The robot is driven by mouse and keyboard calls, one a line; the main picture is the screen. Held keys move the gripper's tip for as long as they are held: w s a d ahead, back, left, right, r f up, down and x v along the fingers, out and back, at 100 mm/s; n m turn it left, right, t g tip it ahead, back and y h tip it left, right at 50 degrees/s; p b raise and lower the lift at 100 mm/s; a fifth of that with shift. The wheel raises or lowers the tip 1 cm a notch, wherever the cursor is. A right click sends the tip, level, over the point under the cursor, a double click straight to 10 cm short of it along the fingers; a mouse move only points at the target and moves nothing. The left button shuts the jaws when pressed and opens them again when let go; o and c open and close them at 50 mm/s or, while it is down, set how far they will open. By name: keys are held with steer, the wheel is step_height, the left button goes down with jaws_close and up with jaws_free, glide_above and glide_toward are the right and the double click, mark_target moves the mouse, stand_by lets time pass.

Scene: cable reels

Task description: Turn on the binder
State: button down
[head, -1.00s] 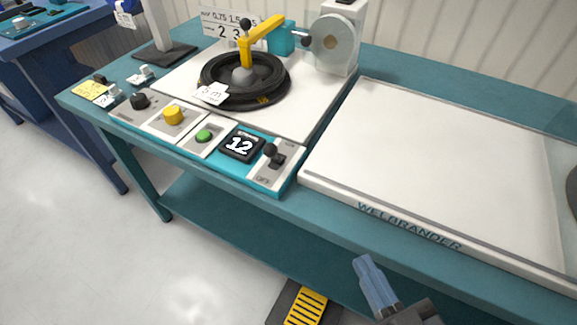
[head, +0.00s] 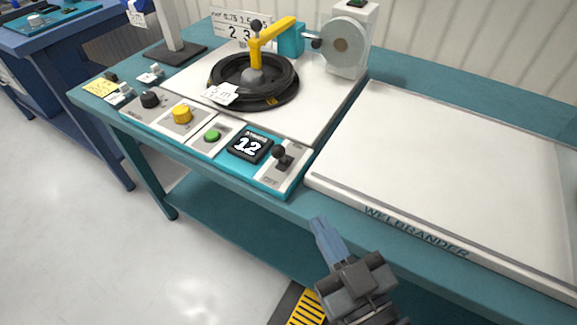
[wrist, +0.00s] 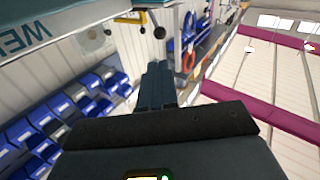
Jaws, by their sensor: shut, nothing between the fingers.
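The binder is the teal and white machine on the bench, with a front control panel (head: 222,166). The panel carries a black knob (head: 149,98), a yellow knob (head: 182,114), a green button (head: 212,136), a display (head: 250,146) reading 12 and a black lever switch (head: 281,157) at its right end. A black cable coil (head: 285,88) lies on the machine's plate under a yellow arm (head: 272,32). My gripper (head: 320,222) is shut and empty, in front of the bench edge, below and right of the lever switch.
The teal bench edge (head: 290,207) lies between my gripper and the panel. A reel (head: 348,43) stands at the back. A blue bench (head: 80,130) is at the left.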

mark_target(282, 156)
steer(key=p+x, duration=0.2)
steer(key=x, duration=1)
steer(key=shift+w+a, duration=0.15)
steer(key=shift+w, duration=0.15)
steer(key=shift+w+r+p, duration=0.15)
steer(key=shift+p, duration=0.2)
